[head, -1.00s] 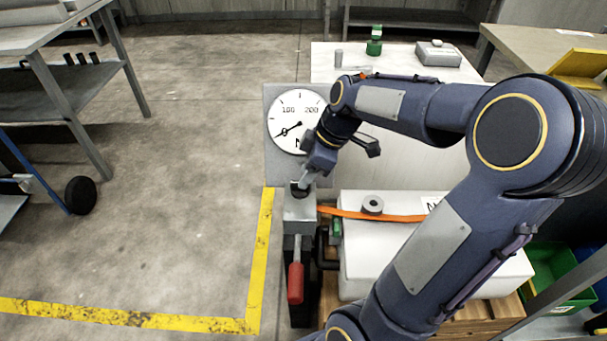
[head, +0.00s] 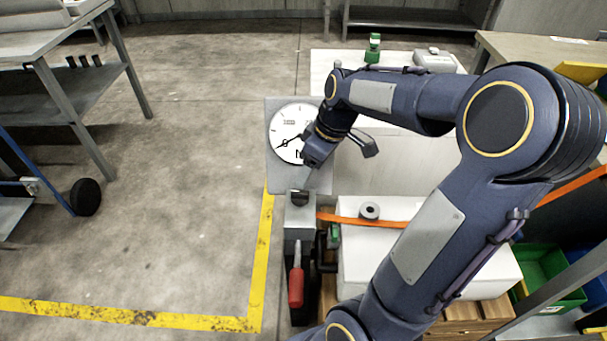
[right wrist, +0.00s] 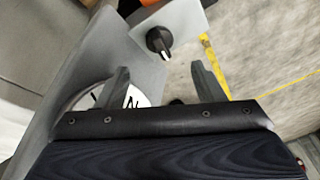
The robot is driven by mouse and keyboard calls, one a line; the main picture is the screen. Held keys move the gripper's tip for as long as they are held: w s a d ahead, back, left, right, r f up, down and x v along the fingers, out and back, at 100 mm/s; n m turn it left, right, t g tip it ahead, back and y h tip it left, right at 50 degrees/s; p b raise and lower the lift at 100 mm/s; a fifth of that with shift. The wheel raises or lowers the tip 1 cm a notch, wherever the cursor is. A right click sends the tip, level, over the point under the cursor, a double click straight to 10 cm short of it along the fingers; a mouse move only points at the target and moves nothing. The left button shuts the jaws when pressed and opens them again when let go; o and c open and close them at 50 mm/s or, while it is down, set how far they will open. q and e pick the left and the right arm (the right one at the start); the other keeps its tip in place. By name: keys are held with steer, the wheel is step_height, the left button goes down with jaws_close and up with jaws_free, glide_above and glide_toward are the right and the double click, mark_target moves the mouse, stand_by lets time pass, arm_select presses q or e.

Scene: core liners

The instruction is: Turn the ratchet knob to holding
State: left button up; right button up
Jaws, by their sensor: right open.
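The ratchet knob (head: 299,198) is a small black knob on top of a grey metal box (head: 299,222). In the right wrist view the knob (right wrist: 158,40) carries a white pointer line running toward the fingers' side. I cannot read any marking for its positions. My right gripper (head: 310,176) is open and empty, just above and beyond the knob in the head view. In the wrist view the two fingertips (right wrist: 160,72) are spread, with the knob ahead between their lines and apart from them. My left gripper is not in view.
A round dial (head: 292,148) stands behind the box, its needle near 0. A red-handled lever (head: 296,287) hangs on the box's front. An orange strap (head: 340,219) crosses a white block (head: 375,265) at the right. Open floor lies left of the yellow line (head: 262,260).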

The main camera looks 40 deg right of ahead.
mark_target(300, 192)
steer(key=m+p, duration=0.3)
steer(key=m, duration=0.1)
steer(key=w+a+m+g+h+p, duration=0.1)
steer(key=m+p, duration=0.2)
steer(key=r+m+g+h+p, duration=0.1)
steer(key=m+p, duration=0.2)
steer(key=m, duration=0.1)
steer(key=shift+w+a+r+m, duration=0.1)
steer(key=shift+w+a+m, duration=0.2)
steer(key=shift+a, duration=0.1)
steer(key=shift+a+m+p, duration=0.15)
steer(key=shift+m+p, duration=0.2)
steer(key=shift+m, duration=0.45)
steer(key=shift+f, duration=0.35)
step_height(300, 192, down, 8)
steer(key=shift+w+r+b, duration=0.1)
steer(key=shift+r+b, duration=0.05)
steer(key=shift+b, duration=0.5)
steer(key=shift+c, duration=0.3)
steer(key=c, duration=0.9)
steer(key=shift+n, duration=0.6)
steer(key=o, duration=1)
steer(key=shift+c, duration=0.2)
